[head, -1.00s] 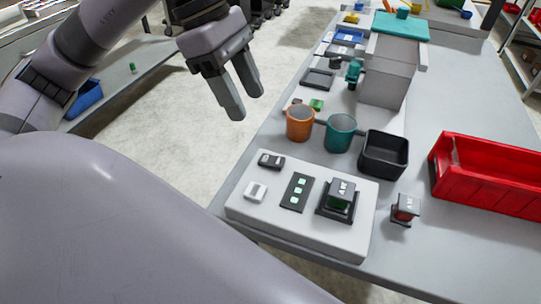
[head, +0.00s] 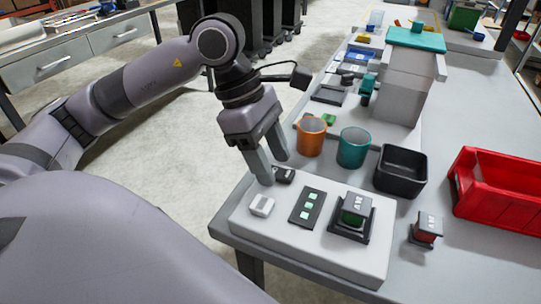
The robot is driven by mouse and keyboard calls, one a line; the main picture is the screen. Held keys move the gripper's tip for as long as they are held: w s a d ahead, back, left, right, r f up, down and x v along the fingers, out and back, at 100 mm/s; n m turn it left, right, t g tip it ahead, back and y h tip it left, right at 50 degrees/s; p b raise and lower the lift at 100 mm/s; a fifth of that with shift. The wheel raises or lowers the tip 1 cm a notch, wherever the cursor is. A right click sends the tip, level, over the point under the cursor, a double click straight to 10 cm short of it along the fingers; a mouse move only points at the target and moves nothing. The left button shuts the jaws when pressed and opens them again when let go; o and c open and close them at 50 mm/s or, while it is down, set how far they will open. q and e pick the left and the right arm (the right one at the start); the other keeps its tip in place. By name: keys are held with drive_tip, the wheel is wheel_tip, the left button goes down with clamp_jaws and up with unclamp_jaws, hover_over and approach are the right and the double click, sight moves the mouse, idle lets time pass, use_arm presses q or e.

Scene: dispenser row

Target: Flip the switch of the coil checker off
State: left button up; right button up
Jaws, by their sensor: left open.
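The coil checker is a low white box (head: 330,262) at the near end of the bench. On its top are a small dark switch-like part (head: 288,177), a pale rocker-like part (head: 261,205), a dark panel with several lit green lamps (head: 307,207) and a black holder with a dark block (head: 355,208) in it. I cannot tell which way either small part is set. My left gripper (head: 273,170) is open and empty, pointing down at the box's back left corner. One fingertip partly covers the dark part; contact cannot be told. My right gripper is not in view.
Orange (head: 311,136) and teal (head: 354,147) mugs and a black bin (head: 401,170) stand just behind the box. A small red and black block (head: 427,229) and a red crate (head: 496,185) are on the right. A grey dispenser with a teal top (head: 416,40) stands further back.

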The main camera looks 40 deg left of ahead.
use_arm(q)
clamp_jaws()
drive_tip(key=shift+d+r+y+p, duration=0.2)
drive_tip(key=shift+r+y+p, duration=0.15)
drive_tip(key=shift+y+p, duration=0.25)
drive_tip(key=shift+w+d+p, duration=0.1)
drive_tip(key=shift+d+p, duration=0.05)
drive_tip(key=shift+p, duration=0.2)
drive_tip(key=shift+d+g+y, duration=0.1)
drive_tip(key=shift+g+y, duration=0.2)
drive_tip(key=shift+y, duration=0.2)
drive_tip(key=shift+f+y, duration=0.1)
drive_tip(key=shift+y, duration=0.3)
unclamp_jaws()
